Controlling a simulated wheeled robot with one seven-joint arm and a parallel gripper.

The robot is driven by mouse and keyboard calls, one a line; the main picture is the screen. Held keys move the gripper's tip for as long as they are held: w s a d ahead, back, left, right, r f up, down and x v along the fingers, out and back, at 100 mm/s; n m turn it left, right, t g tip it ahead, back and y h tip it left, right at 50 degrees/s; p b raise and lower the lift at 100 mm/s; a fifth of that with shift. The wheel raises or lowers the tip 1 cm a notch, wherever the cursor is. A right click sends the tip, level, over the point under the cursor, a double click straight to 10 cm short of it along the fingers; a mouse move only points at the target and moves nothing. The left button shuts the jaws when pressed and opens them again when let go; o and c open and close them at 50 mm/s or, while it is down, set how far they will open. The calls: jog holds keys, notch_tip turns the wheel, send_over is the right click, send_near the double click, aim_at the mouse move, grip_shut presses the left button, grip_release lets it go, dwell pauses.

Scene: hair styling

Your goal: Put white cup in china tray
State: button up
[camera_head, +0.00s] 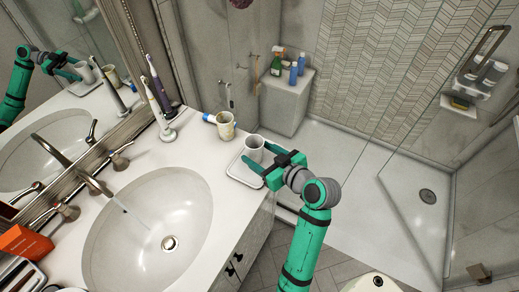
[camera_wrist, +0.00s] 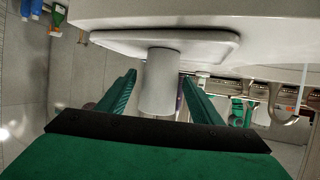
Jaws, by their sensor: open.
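The white cup (camera_head: 254,149) stands upright on the white china tray (camera_head: 238,171) near the right edge of the counter. In the wrist view, which looks upside down, the cup (camera_wrist: 159,88) has its base against the tray (camera_wrist: 212,46). My gripper (camera_head: 260,160) is open, with one finger on each side of the cup. The wrist view shows the fingers (camera_wrist: 158,98) spread wider than the cup, with gaps on both sides. Part of the tray is hidden behind my gripper.
A patterned beige cup (camera_head: 226,126) with a blue-ended tube stands just behind the tray. Two electric toothbrushes (camera_head: 160,100) stand by the mirror. The sink (camera_head: 150,225) fills the counter to the left. An orange box (camera_head: 25,244) lies at far left.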

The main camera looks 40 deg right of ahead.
jog(key=v, duration=1)
jog(key=shift+d, duration=0.15)
jog(key=shift+w, duration=0.15)
